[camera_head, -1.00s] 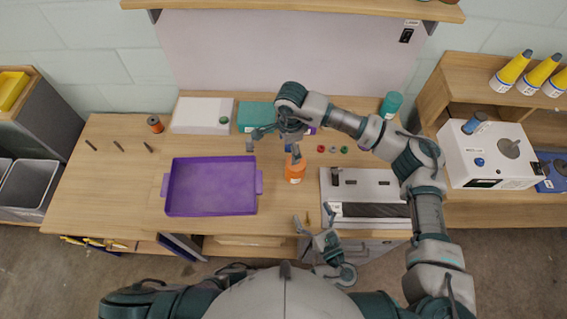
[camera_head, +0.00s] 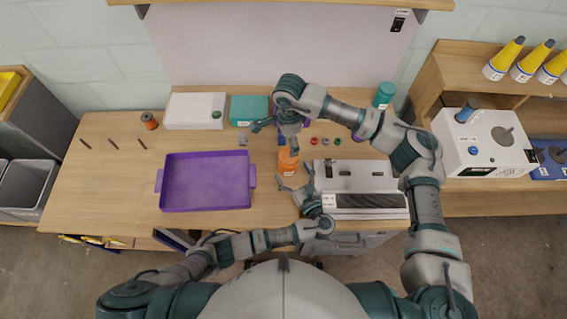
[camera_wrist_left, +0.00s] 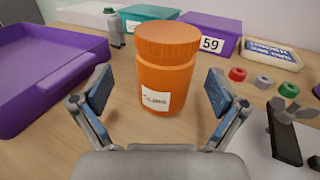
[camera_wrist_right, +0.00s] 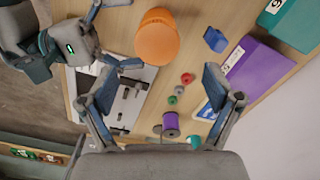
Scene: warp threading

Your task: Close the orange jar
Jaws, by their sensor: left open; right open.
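The orange jar (camera_head: 288,165) stands upright on the table, right of the purple tray. In the left wrist view the jar body (camera_wrist_left: 163,92) carries a white label, and an orange lid (camera_wrist_left: 167,42) sits on top; I cannot tell how tight it is. The lid also shows from above in the right wrist view (camera_wrist_right: 157,42). My left gripper (camera_head: 293,187) is open on the near side of the jar, its fingers spread wider than the body, not touching it. My right gripper (camera_head: 272,134) is open and empty, above the table just beyond the jar.
The purple tray (camera_head: 206,183) lies to the left. A grey and white device (camera_head: 362,176) stands close on the right. Teal (camera_head: 247,109) and purple (camera_wrist_left: 202,36) bins stand behind the jar. Small red, grey and green spools (camera_wrist_right: 180,90) lie right of it.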

